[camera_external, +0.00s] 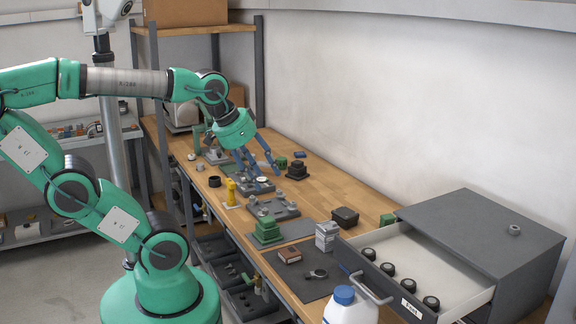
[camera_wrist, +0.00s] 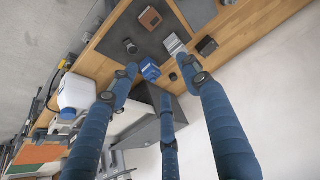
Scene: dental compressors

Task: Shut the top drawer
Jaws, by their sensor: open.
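The drawer (camera_external: 435,260) is pulled well out of a dark grey cabinet (camera_external: 475,225) on the right end of the bench. Its dark front has a pale label and a light handle (camera_external: 372,288), facing lower left. Several round black parts lie inside along the front. Only this drawer is visible; the cabinet's lower part is hidden. My gripper (camera_external: 258,178) is open, its blue fingers pointing down above the far part of the bench, well apart from the drawer. In the wrist view my gripper's fingers (camera_wrist: 160,80) are spread, with nothing held, and partly cover the cabinet.
A white bottle with a blue cap (camera_external: 350,308) stands in front of the drawer; it also shows in the wrist view (camera_wrist: 76,93). A brown box (camera_external: 289,256) lies on a dark mat beside the drawer front. A grey-white block (camera_external: 326,236) and green blocks (camera_external: 267,231) stand between gripper and drawer.

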